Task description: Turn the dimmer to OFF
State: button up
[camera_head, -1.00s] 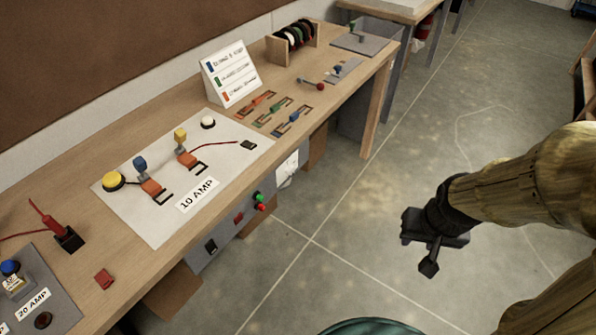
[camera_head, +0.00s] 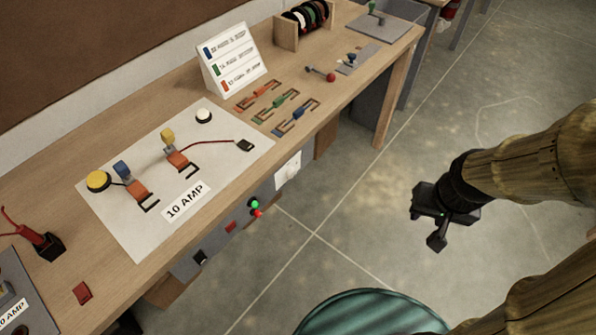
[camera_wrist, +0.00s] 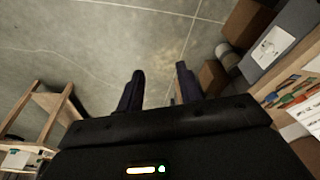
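No part is clearly marked as a dimmer, and I cannot tell which control it is. On the bench's front panel, a small black control (camera_head: 200,257) sits at the lower left. A red rocker-like piece (camera_head: 231,226) and a green-over-red button pair (camera_head: 255,207) are to its right. A white plate (camera_head: 288,168) is further right; its details are too small to read. My gripper (camera_head: 432,228) hangs over the floor, well right of the panel and touching nothing. In the wrist view, its two dark fingers (camera_wrist: 160,88) stand apart with nothing between them.
The wooden bench (camera_head: 75,230) carries a white 10 AMP board (camera_head: 150,235), a label stand (camera_head: 232,66) and a spool rack (camera_head: 287,37). A teal round object (camera_head: 370,312) is at the bottom. Open concrete floor (camera_head: 340,215) lies between bench and gripper.

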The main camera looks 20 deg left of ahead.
jog(key=shift+o, duration=1.1)
jog(key=shift+s+a, duration=0.15)
jog(key=shift+s, duration=0.15)
jog(key=shift+o, duration=0.7)
jog(key=shift+f, duration=0.2)
jog(key=w+a+f+m+t+y+b, duration=0.1)
jog(key=w+a+f+m+y+b, duration=0.15)
jog(key=f, duration=0.65)
jog(key=w+a+f+m+y+b, duration=0.1)
jog(key=w+a+f+b, duration=0.3)
jog(key=f, duration=0.5)
jog(key=w+a+f+m+t+y+b, duration=0.1)
jog(key=a+m+t+y+b, duration=0.1)
jog(key=a+m+y+b, duration=0.1)
jog(key=w+a+f+m+t+y+b, duration=0.2)
jog(key=a+m+y, duration=0.4)
jog(key=a, duration=0.4)
jog(key=shift+a+f+m+t+b, duration=0.15)
jog(key=shift+m+t+b, duration=0.45)
jog(key=shift+t, duration=0.2)
